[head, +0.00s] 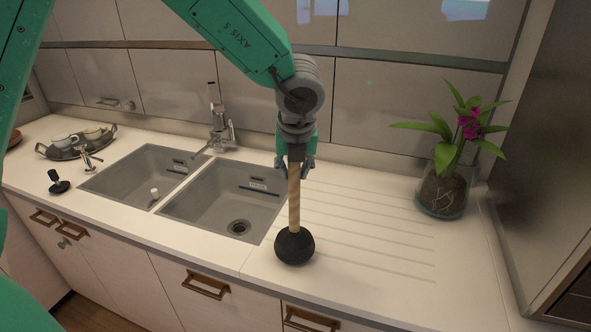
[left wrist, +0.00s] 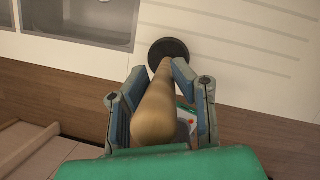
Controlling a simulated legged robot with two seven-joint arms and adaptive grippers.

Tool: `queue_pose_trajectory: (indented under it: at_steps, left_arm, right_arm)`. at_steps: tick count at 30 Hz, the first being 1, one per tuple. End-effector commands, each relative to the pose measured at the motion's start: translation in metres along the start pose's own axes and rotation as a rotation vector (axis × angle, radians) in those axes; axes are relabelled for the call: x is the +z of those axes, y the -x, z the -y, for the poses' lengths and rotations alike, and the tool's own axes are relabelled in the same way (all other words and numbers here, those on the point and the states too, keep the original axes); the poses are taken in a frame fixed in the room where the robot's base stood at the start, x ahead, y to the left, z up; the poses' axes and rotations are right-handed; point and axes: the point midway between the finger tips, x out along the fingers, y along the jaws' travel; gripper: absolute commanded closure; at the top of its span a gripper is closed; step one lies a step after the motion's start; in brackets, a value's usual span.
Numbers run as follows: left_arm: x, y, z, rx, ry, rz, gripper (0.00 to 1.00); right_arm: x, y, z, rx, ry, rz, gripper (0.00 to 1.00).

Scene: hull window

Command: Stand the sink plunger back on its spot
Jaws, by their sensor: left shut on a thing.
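The sink plunger has a wooden handle and a black rubber cup (head: 295,246). In the head view it is upright, with its cup at the ridged drainboard (head: 372,232), just right of the sink. I cannot tell whether the cup touches the surface. My left gripper (head: 295,168) is shut on the upper part of the handle. In the left wrist view, the handle (left wrist: 155,112) runs between the fingers to the black cup (left wrist: 168,52). No separate mark for its spot shows. My right gripper is not in view.
A double sink (head: 226,196) lies left of the plunger, with a faucet (head: 219,130) behind it. A glass vase with a purple flower (head: 444,190) stands at the right. A tray with cups (head: 75,148) and a small black-based object (head: 58,183) are at the left. The drainboard between plunger and vase is clear.

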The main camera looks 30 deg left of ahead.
Motion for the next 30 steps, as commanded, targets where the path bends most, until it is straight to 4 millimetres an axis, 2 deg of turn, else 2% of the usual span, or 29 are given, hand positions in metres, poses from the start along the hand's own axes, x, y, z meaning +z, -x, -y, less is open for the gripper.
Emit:
queue_pose_trajectory:
  at_steps: [30]
  left_arm:
    - [-0.005,-0.016,0.001,-0.001,0.000,0.001,1.00]
  right_arm:
    - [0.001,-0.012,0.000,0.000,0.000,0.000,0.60]
